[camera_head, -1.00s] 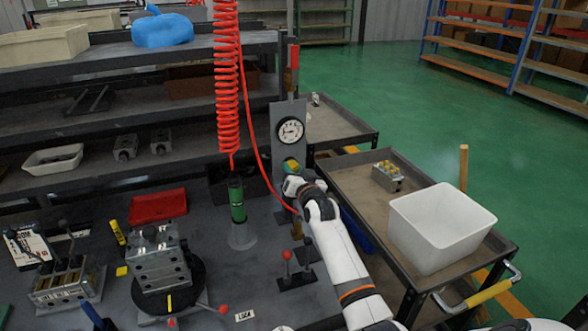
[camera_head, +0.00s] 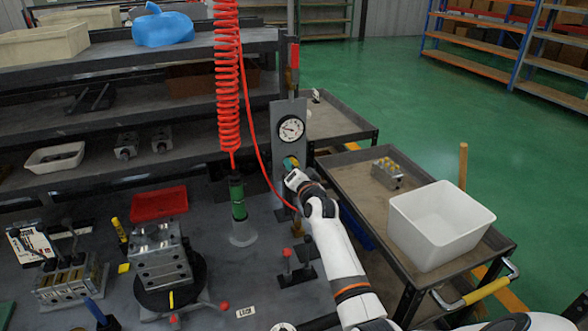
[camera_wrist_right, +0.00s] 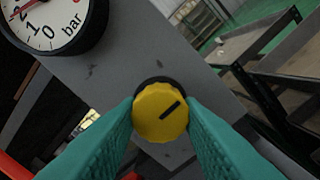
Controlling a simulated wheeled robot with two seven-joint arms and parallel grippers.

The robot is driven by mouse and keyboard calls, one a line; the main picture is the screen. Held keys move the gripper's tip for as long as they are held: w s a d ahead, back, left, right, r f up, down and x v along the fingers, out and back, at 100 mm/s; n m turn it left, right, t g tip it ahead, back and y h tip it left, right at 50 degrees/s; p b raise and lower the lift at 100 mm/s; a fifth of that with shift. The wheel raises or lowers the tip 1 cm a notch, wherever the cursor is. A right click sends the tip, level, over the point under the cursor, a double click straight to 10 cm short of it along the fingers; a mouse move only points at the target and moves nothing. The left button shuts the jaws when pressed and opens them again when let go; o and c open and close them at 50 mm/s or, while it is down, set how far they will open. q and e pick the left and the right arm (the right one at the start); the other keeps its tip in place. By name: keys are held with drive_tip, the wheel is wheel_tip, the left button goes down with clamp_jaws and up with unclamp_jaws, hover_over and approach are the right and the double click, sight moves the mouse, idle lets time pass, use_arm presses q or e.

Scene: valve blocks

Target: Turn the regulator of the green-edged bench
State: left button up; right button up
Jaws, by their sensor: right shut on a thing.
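The regulator's yellow knob (camera_wrist_right: 160,112) has a black pointer mark and sits on a grey panel (camera_wrist_right: 165,50). In the head view the panel (camera_head: 278,120) stands upright at the bench's right end, with a round pressure gauge (camera_head: 291,129) above the knob. The gauge also shows partly in the wrist view (camera_wrist_right: 45,22). My right gripper (camera_head: 291,164) reaches the panel below the gauge. Its teal fingers (camera_wrist_right: 160,115) are shut on the knob, one on each side. In the head view the gripper and wrist hide most of the knob. My left gripper is not in view.
A red coiled hose (camera_head: 228,80) hangs over the bench (camera_head: 215,275). A clamped metal block (camera_head: 160,258) and small levers (camera_head: 295,262) stand on the bench. A cart (camera_head: 345,175) with a white bin (camera_head: 440,225) is close right of my arm.

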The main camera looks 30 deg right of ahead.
drive_tip(key=o, duration=1)
drive_tip(key=b+v, duration=0.1)
drive_tip(key=v, duration=1.1)
drive_tip(key=shift+f, duration=0.1)
drive_tip(key=shift+s+f, duration=0.1)
